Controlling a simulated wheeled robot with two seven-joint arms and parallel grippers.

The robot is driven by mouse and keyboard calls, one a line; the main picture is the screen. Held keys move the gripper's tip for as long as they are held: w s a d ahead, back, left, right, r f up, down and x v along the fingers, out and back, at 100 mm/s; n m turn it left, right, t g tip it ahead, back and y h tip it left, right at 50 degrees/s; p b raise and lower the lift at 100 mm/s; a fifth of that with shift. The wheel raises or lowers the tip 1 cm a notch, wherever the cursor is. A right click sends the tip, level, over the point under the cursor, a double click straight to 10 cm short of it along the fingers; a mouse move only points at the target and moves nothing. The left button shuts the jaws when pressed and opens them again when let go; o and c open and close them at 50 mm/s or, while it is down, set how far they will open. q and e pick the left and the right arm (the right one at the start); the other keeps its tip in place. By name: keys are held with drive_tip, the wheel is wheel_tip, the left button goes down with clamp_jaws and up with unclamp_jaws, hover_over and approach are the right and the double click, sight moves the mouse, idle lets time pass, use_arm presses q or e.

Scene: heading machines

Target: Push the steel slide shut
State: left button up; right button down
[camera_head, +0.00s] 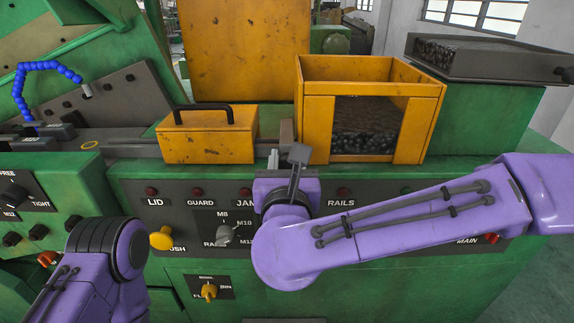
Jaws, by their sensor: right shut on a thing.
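My right arm comes in from the right, and its gripper (284,163) is at the front edge of the machine top, between the yellow box and the yellow bin. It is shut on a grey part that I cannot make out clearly. A grey steel piece (287,132) shows just behind the fingertips, in the gap left of the bin. It may be the steel slide, but I cannot tell how far open it stands. My left arm is at the lower left, and its gripper is not visible.
The yellow box (205,141) with a black handle stands left of the gripper. The yellow bin (312,120) holds dark parts behind a front opening. A grey tray (490,68) is at upper right. A labelled panel with a yellow knob (163,238) lies below.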

sight(287, 151)
drive_tip(key=w+b, duration=0.1)
drive_tip(key=w, duration=0.3)
drive_tip(key=shift+w+f+b, duration=0.15)
drive_tip(key=shift+w+b, duration=0.15)
drive_tip(key=shift+b, duration=0.05)
drive_tip(key=shift+s+r, duration=0.1)
drive_tip(key=shift+r, duration=0.2)
drive_tip(key=c, duration=1.1)
unclamp_jaws()
drive_tip(key=shift+o, duration=1.4)
drive_tip(key=shift+w+f, duration=0.15)
drive_tip(key=shift+w, duration=0.05)
drive_tip(key=shift+s, duration=0.1)
drive_tip(key=shift+s, duration=0.35)
drive_tip(key=s+b, duration=0.3)
drive_tip(key=s, duration=0.6)
drive_tip(key=shift+s+b, duration=0.35)
drive_tip(key=shift+s, duration=0.05)
